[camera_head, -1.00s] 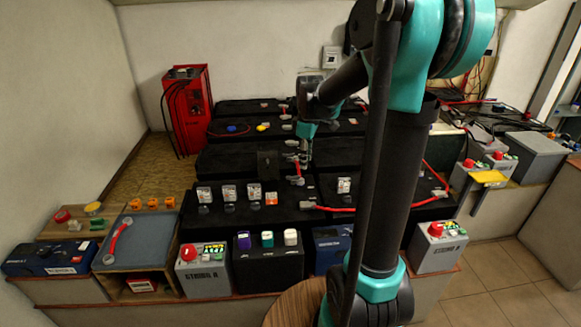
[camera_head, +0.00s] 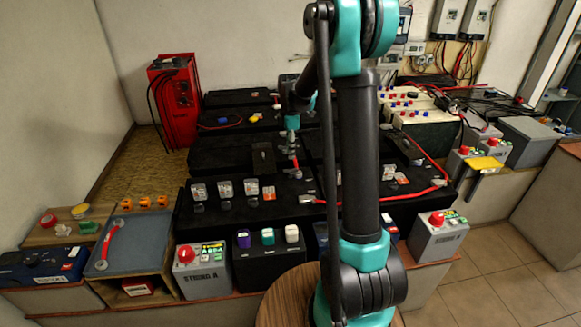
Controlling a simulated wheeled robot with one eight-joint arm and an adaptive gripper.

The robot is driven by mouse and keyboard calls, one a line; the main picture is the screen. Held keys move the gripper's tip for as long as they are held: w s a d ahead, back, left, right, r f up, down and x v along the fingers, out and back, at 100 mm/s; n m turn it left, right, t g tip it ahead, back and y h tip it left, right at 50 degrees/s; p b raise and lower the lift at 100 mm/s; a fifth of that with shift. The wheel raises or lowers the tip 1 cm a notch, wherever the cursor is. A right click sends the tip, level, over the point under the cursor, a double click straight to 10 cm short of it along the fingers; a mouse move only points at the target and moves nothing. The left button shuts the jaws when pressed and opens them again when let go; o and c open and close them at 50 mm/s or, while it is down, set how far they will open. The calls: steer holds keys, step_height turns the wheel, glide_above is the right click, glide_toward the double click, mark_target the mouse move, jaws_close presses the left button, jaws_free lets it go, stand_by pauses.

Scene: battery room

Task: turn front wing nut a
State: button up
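My gripper (camera_head: 292,136) is small and dark in the camera_head view, pointing down below a teal wrist part. It is over the black battery bank (camera_head: 222,153), just above a short red cable (camera_head: 295,163) with grey metal ends. I cannot tell whether its fingers are open or shut, or whether they touch anything. Small metal fittings lie close under the gripper. No wing nut can be made out for certain at this size, so I cannot tell which fitting is front wing nut a.
My arm hides part of the bank's middle. A red charger (camera_head: 172,100) stands at the back left. Clear-covered parts (camera_head: 224,188) stand along the front row.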

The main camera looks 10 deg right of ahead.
mark_target(291, 169)
step_height(291, 169, down, 8)
steer(key=shift+f, duration=0.1)
stand_by(0.4)
jaws_close()
